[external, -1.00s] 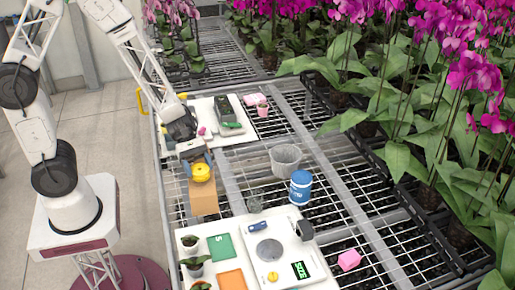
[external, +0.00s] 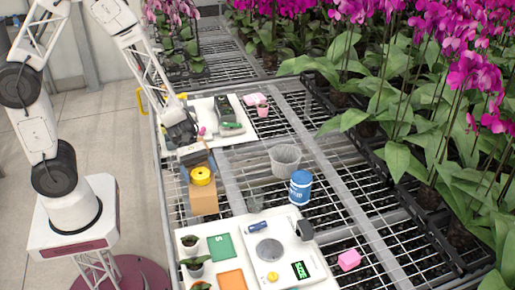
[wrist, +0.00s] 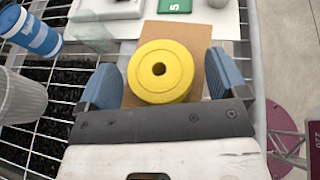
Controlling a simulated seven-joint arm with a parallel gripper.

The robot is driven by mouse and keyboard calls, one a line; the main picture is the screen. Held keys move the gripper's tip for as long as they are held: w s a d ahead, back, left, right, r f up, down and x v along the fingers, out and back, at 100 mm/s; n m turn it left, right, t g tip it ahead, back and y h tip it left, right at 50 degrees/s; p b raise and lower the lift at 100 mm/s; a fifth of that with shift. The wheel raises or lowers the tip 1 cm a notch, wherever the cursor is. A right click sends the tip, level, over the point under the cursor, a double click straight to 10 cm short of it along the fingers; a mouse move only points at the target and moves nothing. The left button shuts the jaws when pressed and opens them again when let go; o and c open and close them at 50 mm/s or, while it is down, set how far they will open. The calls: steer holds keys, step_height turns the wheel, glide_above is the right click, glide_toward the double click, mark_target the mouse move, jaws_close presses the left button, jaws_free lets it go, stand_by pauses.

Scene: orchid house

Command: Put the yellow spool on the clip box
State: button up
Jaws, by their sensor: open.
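The yellow spool (external: 202,176) is at the top of a brown cardboard box (external: 204,199), which I take to be the clip box. It looks flat and upright and appears to rest on the box, though their contact is not clear. In the wrist view the spool (wrist: 161,71) sits between the blue finger pads of my gripper (wrist: 162,76), with its round hole facing the camera. The fingers are open, with a small gap on each side. Part of the box (wrist: 133,98) shows around the spool. In the external view my gripper (external: 200,162) is just behind the spool.
A translucent cup (external: 285,160) and a blue bottle (external: 301,187) stand right of the box. A white scale (external: 285,250) and small pots are in front. A white tray (external: 200,108) lies behind. Orchids line the right side. Bare mesh lies between.

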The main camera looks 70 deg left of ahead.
steer(key=shift+r, duration=0.2)
steer(key=v, duration=1.2)
stand_by(0.5)
stand_by(0.6)
steer(key=s+d+r+m+y, duration=0.1)
steer(key=s+r+m+y, duration=0.5)
steer(key=s+r+m, duration=0.2)
steer(key=s+d+r+m+y, duration=0.1)
steer(key=s+r+m+y, duration=0.6)
steer(key=r+m, duration=0.5)
steer(key=shift+s+r, duration=0.85)
steer(key=shift+r, duration=0.1)
